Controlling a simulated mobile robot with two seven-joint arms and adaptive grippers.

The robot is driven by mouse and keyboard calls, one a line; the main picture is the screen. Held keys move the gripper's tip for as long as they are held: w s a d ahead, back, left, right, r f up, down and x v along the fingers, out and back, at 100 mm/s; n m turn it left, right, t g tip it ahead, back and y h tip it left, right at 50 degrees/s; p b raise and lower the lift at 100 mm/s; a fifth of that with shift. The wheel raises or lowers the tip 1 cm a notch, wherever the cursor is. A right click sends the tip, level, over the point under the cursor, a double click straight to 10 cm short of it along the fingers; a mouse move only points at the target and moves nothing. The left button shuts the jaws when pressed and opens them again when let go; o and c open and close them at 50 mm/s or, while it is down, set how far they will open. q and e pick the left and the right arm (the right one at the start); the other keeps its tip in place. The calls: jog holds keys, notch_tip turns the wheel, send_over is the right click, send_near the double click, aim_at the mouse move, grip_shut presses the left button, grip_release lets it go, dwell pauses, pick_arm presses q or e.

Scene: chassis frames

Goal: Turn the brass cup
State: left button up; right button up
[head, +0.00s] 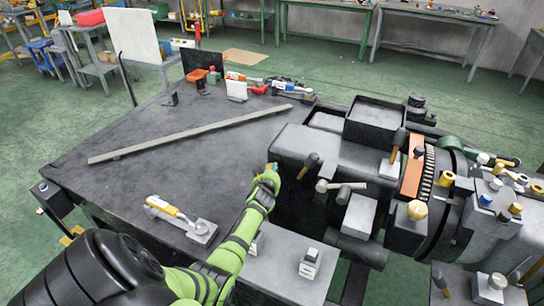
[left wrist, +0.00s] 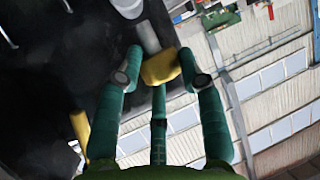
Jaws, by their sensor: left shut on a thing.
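My left gripper (head: 267,178) reaches up from the bottom of the head view to the left edge of the dark machine. In the left wrist view its green fingers (left wrist: 161,75) are closed around a brass-yellow piece, which I take as the brass cup (left wrist: 160,68). A short grey shaft (left wrist: 147,36) runs from the cup towards the dark body above. In the head view the fingers hide most of the cup. How far it is turned cannot be told. My right gripper is not in view.
The dark machine (head: 340,150), with several levers and knobs, fills the right side. The dark table (head: 180,125) on the left holds a long grey bar (head: 190,134) and a yellow-handled tool (head: 180,218).

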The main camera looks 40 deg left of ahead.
pick_arm(q)
jog(key=m+t+h, duration=0.1)
jog(key=m+h, duration=0.1)
jog(key=a+m+t+h, duration=0.1)
jog(key=m+h, duration=0.1)
jog(key=shift+s+a+m+h, duration=0.15)
jog(key=shift+m+h, duration=0.15)
jog(key=m+h+b, duration=0.2)
jog(key=h+b, duration=0.1)
jog(key=b, duration=0.2)
jog(key=a+m+h+b, duration=0.1)
jog(key=m+h+b, duration=0.2)
jog(key=b, duration=0.3)
jog(key=m+g+h+b, duration=0.1)
jog(key=m+h+b, duration=0.2)
jog(key=b, duration=0.3)
jog(key=shift+a+f, duration=0.15)
jog(key=shift+f, duration=0.05)
jog(key=shift+r+m+g+h+b, duration=0.2)
jog(key=shift+m+g+h+b, duration=0.15)
jog(key=shift+h+b, duration=0.55)
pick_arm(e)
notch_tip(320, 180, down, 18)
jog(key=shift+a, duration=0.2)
